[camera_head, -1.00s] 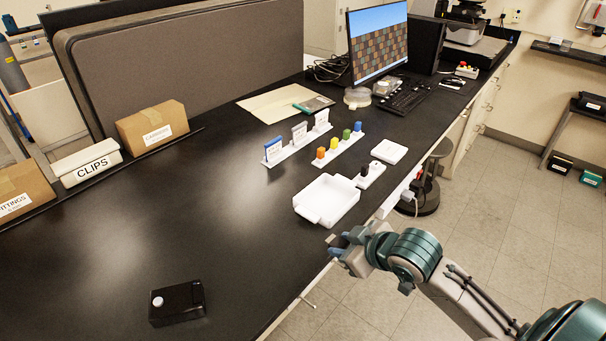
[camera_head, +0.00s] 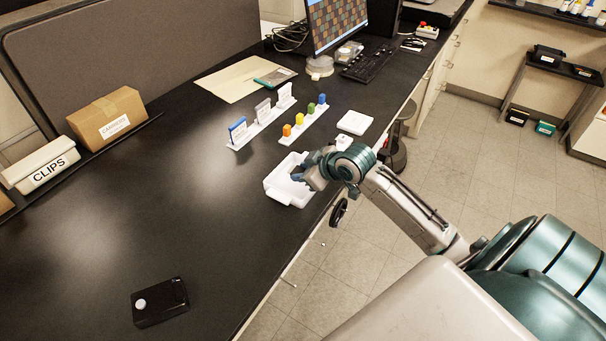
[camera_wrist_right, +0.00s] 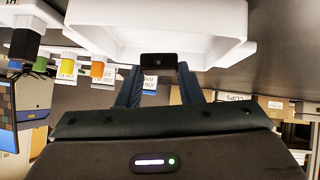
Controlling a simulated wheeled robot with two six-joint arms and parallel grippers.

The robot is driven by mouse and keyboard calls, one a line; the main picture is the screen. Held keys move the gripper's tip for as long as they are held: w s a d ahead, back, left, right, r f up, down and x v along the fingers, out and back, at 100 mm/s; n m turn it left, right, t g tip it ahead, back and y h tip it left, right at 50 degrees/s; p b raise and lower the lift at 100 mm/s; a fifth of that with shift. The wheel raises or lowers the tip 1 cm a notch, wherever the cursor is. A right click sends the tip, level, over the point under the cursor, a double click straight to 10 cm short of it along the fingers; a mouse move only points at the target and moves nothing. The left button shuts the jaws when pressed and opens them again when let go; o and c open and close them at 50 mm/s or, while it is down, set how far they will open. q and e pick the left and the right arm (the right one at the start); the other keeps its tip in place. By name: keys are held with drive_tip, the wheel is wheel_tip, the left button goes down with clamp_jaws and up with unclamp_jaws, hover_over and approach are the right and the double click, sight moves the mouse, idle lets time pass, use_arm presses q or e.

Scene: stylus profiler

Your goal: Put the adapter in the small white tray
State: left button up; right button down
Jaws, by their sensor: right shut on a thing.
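The white tray (camera_head: 277,191), shallow with raised walls, sits on the black bench near its right edge. My right gripper (camera_head: 306,172) is over the tray's right part in the head view. In the right wrist view, that gripper (camera_wrist_right: 160,78) is shut on a small dark block, seemingly the adapter (camera_wrist_right: 160,62), held between its fingertips. The white tray (camera_wrist_right: 95,32) fills the top of that view, behind the block. I cannot tell whether the block touches the tray. In the head view, the gripper hides the block. My left gripper is not in view.
Beyond the tray stand a rack of coloured caps (camera_head: 303,124), a rack of cards (camera_head: 262,121) and a flat white dish (camera_head: 355,122). A black box with a white button (camera_head: 160,302) lies at the front. The bench's left middle is clear.

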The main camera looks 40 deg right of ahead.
drive_tip(key=f+p, duration=0.1)
drive_tip(key=f, duration=0.1)
drive_tip(key=shift+w+d+f+p, duration=0.2)
drive_tip(key=shift+w+f+p, duration=0.15)
drive_tip(key=shift+w, duration=0.05)
drive_tip(key=shift+f, duration=0.45)
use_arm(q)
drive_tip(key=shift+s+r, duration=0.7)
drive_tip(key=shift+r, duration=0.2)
use_arm(e)
drive_tip(key=c, duration=1)
unclamp_jaws()
drive_tip(key=shift+s, duration=0.1)
drive_tip(key=shift+s+d+r, duration=0.15)
drive_tip(key=shift+s+r, duration=0.15)
drive_tip(key=shift+s, duration=0.05)
drive_tip(key=b+v, duration=0.1)
drive_tip(key=v, duration=0.8)
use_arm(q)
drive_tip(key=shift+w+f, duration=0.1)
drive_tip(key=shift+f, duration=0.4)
use_arm(e)
drive_tip(key=shift+v, duration=1)
